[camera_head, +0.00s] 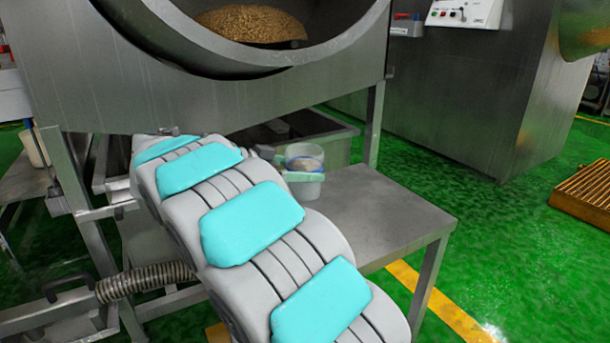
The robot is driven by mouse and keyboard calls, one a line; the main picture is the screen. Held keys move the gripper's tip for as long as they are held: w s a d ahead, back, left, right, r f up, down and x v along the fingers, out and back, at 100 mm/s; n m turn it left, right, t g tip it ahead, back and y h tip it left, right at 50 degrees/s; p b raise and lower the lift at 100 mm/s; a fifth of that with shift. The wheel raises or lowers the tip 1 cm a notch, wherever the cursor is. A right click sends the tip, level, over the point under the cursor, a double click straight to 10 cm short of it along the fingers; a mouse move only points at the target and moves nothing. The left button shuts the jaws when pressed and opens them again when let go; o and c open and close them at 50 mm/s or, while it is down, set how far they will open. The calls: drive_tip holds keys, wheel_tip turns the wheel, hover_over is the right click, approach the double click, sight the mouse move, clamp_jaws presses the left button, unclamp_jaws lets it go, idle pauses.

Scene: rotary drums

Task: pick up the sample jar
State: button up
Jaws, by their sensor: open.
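The sample jar (304,188) is a small pale, translucent container standing upright on the steel side table, near its back left. Brownish contents seem to show near its top. My arm reaches from the bottom of the view toward the upper left, and its far end bends behind its own links. My gripper (298,170) is mostly hidden there. Parts of it show at the jar's left side, and a pale green strip crosses the jar's front. The gripper is open. I cannot tell whether the fingers touch the jar.
The steel table (385,215) is bare right of the jar. A large drum (250,25) holding brown grain stands above and behind. A steel bin (335,140) sits behind the table. A ribbed hose (150,280) lies at lower left.

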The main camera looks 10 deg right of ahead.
drive_tip(key=shift+w+d+f, duration=0.15)
drive_tip(key=shift+d, duration=0.25)
clamp_jaws()
idle(0.6)
